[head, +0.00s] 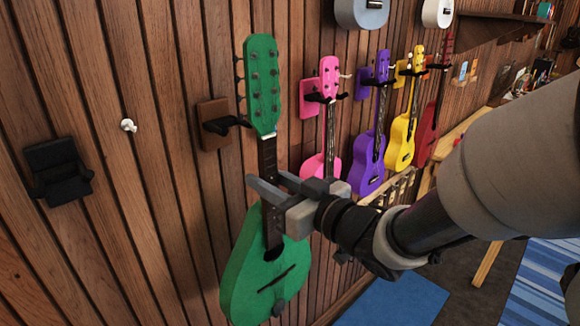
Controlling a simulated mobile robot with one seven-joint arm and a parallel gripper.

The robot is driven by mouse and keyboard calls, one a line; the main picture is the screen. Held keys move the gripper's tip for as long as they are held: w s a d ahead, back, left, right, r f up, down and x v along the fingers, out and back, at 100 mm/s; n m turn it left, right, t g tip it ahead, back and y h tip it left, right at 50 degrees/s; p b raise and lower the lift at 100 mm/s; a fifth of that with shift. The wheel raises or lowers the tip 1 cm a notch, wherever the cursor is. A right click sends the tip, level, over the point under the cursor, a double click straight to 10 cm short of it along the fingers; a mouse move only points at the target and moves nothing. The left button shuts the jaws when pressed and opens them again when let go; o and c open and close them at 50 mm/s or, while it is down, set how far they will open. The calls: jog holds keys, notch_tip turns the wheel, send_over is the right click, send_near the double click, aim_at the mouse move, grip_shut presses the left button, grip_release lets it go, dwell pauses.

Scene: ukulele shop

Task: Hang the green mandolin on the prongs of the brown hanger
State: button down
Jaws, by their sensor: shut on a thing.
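The green mandolin (262,273) is upright in the head view, its body low and its headstock (262,85) at the top. My gripper (268,190) is shut on its dark neck, just above the body. The brown hanger (214,125) is on the wood wall, with a dark prong (226,124) reaching right toward the mandolin's neck, just below the headstock's left edge. The other prong is hidden behind the mandolin. I cannot tell whether the neck is between the prongs or in front of them.
An empty black hanger (57,170) and a white knob (128,125) are on the wall at left. Pink (323,130), purple (372,125), yellow (405,115) and red (432,120) instruments hang at right. A blue mat (395,302) lies on the floor.

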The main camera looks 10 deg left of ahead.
jog(key=shift+x, duration=2.15)
jog(key=shift+w+a, duration=0.1)
jog(key=shift+w, duration=0.05)
jog(key=shift+w+a+b, duration=0.25)
jog(key=shift+b, duration=0.15)
jog(key=shift+b+x, duration=0.6)
jog(key=shift+x, duration=2.1)
jog(key=shift+f+b, duration=0.85)
jog(key=shift+b, duration=0.1)
jog(key=c, duration=1.3)
grip_release()
jog(key=shift+s, duration=0.1)
jog(key=shift+c, duration=0.2)
jog(key=shift+f, duration=0.25)
